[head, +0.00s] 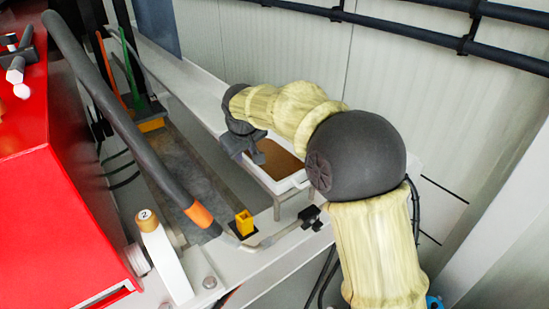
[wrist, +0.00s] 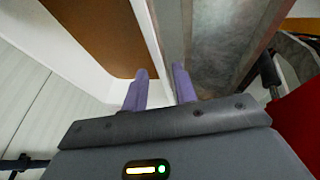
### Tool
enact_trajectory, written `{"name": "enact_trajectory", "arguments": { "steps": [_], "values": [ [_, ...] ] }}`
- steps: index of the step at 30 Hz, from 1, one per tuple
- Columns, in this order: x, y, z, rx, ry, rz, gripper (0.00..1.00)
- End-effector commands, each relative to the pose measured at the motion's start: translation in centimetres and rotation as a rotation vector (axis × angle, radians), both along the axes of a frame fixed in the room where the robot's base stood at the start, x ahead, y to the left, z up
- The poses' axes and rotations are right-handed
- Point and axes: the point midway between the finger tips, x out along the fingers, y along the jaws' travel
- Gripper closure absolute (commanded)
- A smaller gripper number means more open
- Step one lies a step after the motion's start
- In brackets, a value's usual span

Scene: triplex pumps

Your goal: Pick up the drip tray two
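My gripper (head: 255,157) is at the tray's near-left side and points down. In the wrist view my gripper (wrist: 161,85) has its two purple fingers apart with a gap between them. The tray's white side (wrist: 80,48) and brown inside lie left of and ahead of the fingers. A narrow white edge runs down towards the gap; I cannot tell whether the fingers touch it.
A grey trough (head: 185,165) runs left of the tray and also fills the wrist view's upper right (wrist: 232,40). A dark hose (head: 120,115), a yellow block (head: 244,222) and a post marked 2 (head: 163,255) stand at the left. Dark pipes (head: 400,28) cross the wall.

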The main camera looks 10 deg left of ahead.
Motion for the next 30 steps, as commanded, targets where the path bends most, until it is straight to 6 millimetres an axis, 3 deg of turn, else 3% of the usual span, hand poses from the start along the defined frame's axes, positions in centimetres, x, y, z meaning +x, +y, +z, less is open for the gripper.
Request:
{"name": "enact_trajectory", "arguments": {
  "steps": [9,24,25,29,30],
  "values": [
    [1.8,0.3,-3.4,0.000,0.002,-0.003,0.72],
    [1.7,0.5,-3.5,0.000,0.000,0.002,0.72],
    [1.7,0.5,-3.5,-0.001,0.001,0.001,0.74],
    [1.8,0.3,-3.5,0.000,0.001,-0.001,0.99],
    [1.8,0.3,-3.5,0.000,0.001,-0.001,1.00]
  ]
}}
